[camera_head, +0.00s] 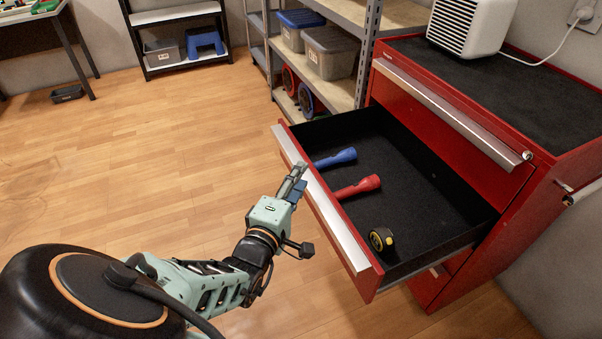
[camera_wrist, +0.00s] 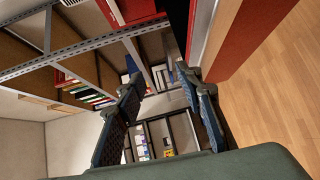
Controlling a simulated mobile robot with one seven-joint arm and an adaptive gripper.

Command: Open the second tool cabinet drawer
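The red tool cabinet (camera_head: 520,215) stands at the right in the head view. Its second drawer (camera_head: 420,215) is pulled far out, with a silver handle strip (camera_head: 330,215) along its front. The drawer holds a blue flashlight (camera_head: 336,158), a red flashlight (camera_head: 358,187) and a yellow-black tape measure (camera_head: 381,239). My gripper (camera_head: 298,172) is at the handle strip, near the drawer's far corner. In the wrist view my gripper (camera_wrist: 160,77) has its fingers apart with nothing between them. The right finger is close to the red drawer front (camera_wrist: 245,35); I cannot tell whether they touch.
The top drawer (camera_head: 450,125) is shut. A white heater-like box (camera_head: 470,25) stands on the cabinet top. Grey metal shelving (camera_head: 350,90) with bins is behind the drawer. The wooden floor (camera_head: 150,160) at left is clear.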

